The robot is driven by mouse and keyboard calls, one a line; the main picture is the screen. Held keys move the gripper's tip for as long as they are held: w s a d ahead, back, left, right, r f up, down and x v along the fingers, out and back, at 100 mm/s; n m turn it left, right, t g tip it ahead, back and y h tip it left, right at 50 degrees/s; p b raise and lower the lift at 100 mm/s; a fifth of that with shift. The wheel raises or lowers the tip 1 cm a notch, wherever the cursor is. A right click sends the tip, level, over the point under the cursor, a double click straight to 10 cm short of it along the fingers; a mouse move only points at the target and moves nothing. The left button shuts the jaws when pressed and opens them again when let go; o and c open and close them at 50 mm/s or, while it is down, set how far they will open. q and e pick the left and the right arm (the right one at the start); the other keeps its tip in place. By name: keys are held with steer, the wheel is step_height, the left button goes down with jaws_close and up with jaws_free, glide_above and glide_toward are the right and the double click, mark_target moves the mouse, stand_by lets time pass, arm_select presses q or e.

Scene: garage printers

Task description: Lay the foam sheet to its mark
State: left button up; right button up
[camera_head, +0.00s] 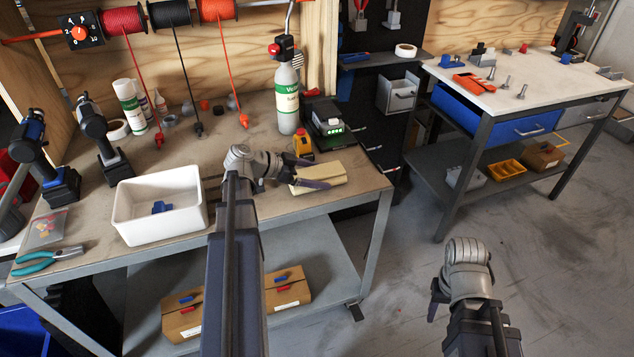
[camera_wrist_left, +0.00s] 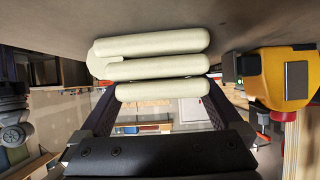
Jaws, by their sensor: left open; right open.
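The foam sheet (camera_head: 325,175) is cream and lies folded or rolled near the front right edge of the workbench. In the left wrist view it shows as stacked rounded layers (camera_wrist_left: 155,68) just ahead of and between my fingertips. My left gripper (camera_head: 307,172) is open, with its dark fingers reaching over and beside the foam sheet. Whether they touch it I cannot tell. My right gripper (camera_head: 436,300) is open and empty, over the floor away from the workbench. I cannot make out a mark for the sheet.
A yellow-and-black tool (camera_head: 303,147) stands just behind the foam sheet; it also shows in the left wrist view (camera_wrist_left: 285,78). A green-labelled bottle (camera_head: 287,100) and a charger (camera_head: 326,122) stand behind. A white bin (camera_head: 132,222) is left. A second table (camera_head: 500,85) stands at right.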

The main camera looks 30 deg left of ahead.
arm_select(q)
steer(key=p+v, duration=0.3)
steer(key=v, duration=0.3)
steer(key=shift+s+a+r, duration=0.15)
steer(key=shift+r, duration=0.05)
steer(key=shift+s+a+r, duration=0.1)
steer(key=shift+s+a, duration=0.15)
steer(key=shift+s, duration=0.05)
